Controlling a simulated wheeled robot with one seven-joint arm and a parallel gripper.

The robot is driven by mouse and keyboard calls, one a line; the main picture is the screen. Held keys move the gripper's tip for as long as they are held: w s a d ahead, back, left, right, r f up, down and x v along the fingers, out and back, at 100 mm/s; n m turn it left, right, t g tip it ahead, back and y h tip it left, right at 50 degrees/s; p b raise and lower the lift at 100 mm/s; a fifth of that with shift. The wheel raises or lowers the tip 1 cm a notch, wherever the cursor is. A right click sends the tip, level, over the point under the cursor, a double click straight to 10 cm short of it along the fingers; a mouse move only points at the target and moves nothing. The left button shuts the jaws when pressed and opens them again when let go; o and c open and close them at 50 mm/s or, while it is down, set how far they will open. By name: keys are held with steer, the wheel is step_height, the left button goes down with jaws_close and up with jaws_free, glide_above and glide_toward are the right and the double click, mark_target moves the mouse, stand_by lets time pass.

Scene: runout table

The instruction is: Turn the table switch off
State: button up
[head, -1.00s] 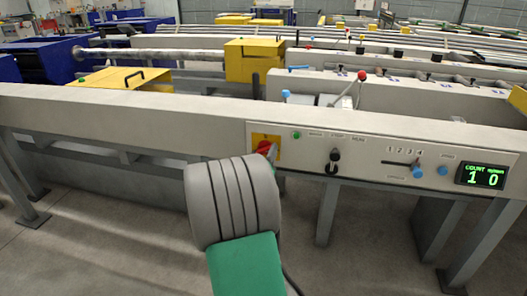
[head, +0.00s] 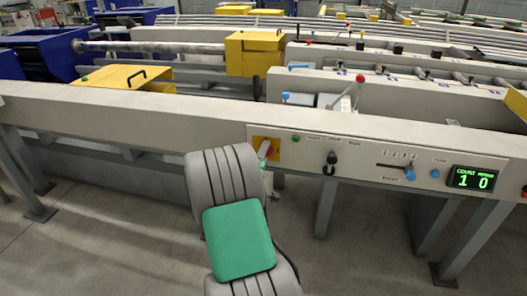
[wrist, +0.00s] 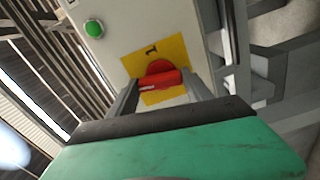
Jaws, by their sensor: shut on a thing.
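The table switch is a red rotary knob (wrist: 160,77) on a yellow plate (wrist: 178,51), with a "1" mark on the plate in the wrist view. In the head view the yellow plate (head: 262,143) is at the left end of the control panel, and my arm hides much of the knob. My gripper (wrist: 162,93) has one finger on each side of the knob's red handle and is shut on it. In the head view the gripper is mostly hidden behind my grey and green arm links.
The control panel (head: 350,160) also carries a green button (wrist: 94,28), a black selector (head: 331,160), blue knobs (head: 409,174) and a display (head: 473,179) reading 1 and 0. The grey table beam (head: 90,105) runs across. Open floor lies in front.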

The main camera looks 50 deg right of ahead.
steer(key=shift+n+p, duration=0.5)
steer(key=shift+n, duration=0.4)
steer(key=o, duration=1.4)
steer(key=shift+c, duration=0.2)
steer(key=shift+a, duration=0.1)
steer(key=v, duration=0.7)
steer(key=shift+s+a, duration=0.2)
steer(key=shift+a, duration=0.1)
